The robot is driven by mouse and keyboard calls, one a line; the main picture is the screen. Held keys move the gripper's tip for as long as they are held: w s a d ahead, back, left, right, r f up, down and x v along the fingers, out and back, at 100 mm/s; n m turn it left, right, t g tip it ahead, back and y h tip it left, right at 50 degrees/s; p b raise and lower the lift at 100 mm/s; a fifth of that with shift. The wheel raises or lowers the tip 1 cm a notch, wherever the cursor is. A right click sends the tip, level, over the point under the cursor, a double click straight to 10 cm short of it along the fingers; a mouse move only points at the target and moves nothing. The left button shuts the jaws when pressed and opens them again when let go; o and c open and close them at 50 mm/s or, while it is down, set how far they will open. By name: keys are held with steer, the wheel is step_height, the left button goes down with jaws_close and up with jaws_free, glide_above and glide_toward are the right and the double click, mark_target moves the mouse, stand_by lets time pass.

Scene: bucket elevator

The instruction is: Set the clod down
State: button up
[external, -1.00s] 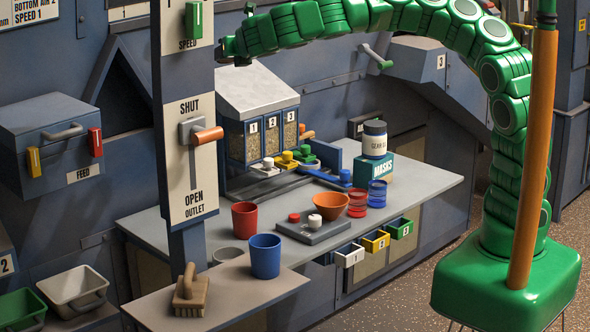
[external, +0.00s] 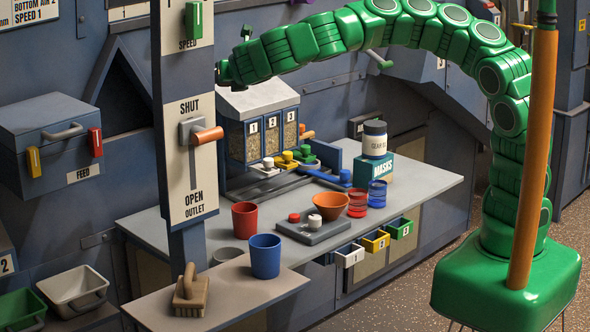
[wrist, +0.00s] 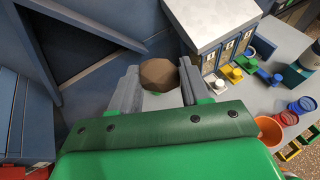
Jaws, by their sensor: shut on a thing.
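The brown clod (wrist: 158,73) shows in the wrist view between the two grey fingers of my gripper (wrist: 160,84). My gripper is shut on it and holds it up in the air. In the external view my gripper (external: 222,73) is at the left end of my green arm, just above and left of the bin unit, partly hidden behind the post with the outlet lever. The clod cannot be made out in the external view.
The bin unit (external: 258,99) with numbered windows stands on the grey bench (external: 425,180). An orange bowl (external: 331,206), a red cup (external: 244,219) and a blue cup (external: 265,256) stand in front. The lever post (external: 188,150) rises at left. A dark triangular recess (external: 110,90) lies behind it.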

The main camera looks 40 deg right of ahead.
step_height(320, 180, down, 26)
steer(key=shift+r, duration=0.2)
steer(key=shift+w+a+f, duration=0.9)
steer(key=shift+w+f, duration=0.7)
steer(key=shift+w, duration=0.45)
steer(key=shift+w+a+f, duration=0.9)
steer(key=shift+w+f, duration=0.65)
steer(key=shift+w, duration=0.5)
steer(key=shift+w+a+f, duration=0.9)
steer(key=shift+w+f, duration=0.7)
steer(key=shift+w, duration=0.45)
steer(key=shift+f, duration=0.1)
steer(key=shift+w+a+f, duration=0.15)
steer(key=shift+w+f, duration=0.15)
steer(key=shift+f, duration=1.45)
steer(key=shift+f, duration=0.1)
